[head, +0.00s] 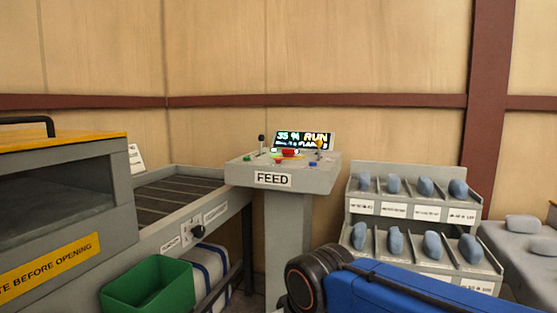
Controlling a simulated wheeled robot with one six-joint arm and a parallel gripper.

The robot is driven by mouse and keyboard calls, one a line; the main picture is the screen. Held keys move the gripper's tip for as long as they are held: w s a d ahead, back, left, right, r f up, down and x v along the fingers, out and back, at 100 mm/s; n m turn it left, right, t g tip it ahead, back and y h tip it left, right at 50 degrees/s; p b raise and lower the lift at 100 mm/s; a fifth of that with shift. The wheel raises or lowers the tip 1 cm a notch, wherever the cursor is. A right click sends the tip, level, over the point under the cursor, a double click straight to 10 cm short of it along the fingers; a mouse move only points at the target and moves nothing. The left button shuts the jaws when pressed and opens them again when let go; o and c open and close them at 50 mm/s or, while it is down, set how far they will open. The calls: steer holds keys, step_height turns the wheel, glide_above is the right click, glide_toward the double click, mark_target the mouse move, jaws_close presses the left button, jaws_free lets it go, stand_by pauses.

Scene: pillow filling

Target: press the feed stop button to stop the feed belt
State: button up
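The grey feed console (314,179) stands on a pedestal near the middle of the head view, with a "FEED" label on its front. Its display (303,140) reads "35 % RUN", with a smaller line below that I cannot read fully. I cannot read which one is marked feed stop. The feed belt (175,195) lies left of the console. My gripper is not in view; my blue and black arm shows at the bottom.
A grey machine with a yellow warning label (50,270) fills the left. A green bin (147,287) stands below the belt. A grey two-tier rack (400,240) of blue-grey pieces stands right of the console, behind my arm. Grey cushions (522,224) lie at far right.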

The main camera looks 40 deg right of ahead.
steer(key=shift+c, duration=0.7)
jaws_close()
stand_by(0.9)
